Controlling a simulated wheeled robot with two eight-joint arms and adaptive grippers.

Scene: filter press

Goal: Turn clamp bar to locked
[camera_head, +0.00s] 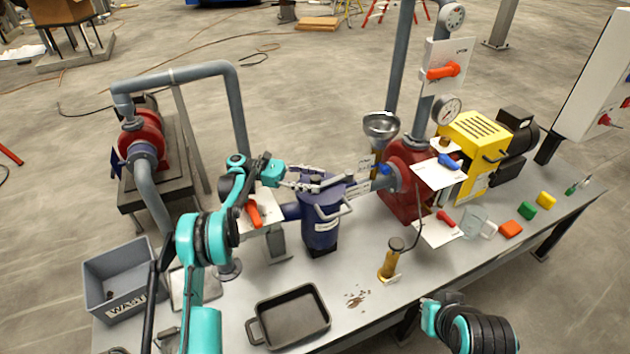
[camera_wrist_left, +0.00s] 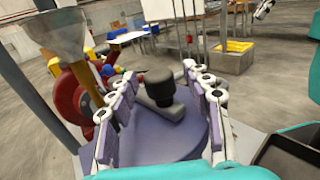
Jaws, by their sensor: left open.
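The dark blue filter vessel (camera_head: 321,222) stands on the bench, with its round lid (camera_wrist_left: 165,140) filling the lower middle of the wrist view. The clamp bar (camera_wrist_left: 171,109) lies on the lid, with a black knob (camera_wrist_left: 158,83) at its end. My left gripper (camera_head: 322,184) is open over the lid. In the left wrist view (camera_wrist_left: 158,75) its fingers stand on either side of the bar and knob, with a gap visible. In the head view the fingers hide most of the bar. My right gripper (camera_head: 430,316) is low at the front right, far from the vessel; its fingers are unclear.
A red-handled valve (camera_head: 254,213) sits left of the vessel. A steel funnel (camera_head: 381,125) and red pump (camera_head: 400,180) stand to its right.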

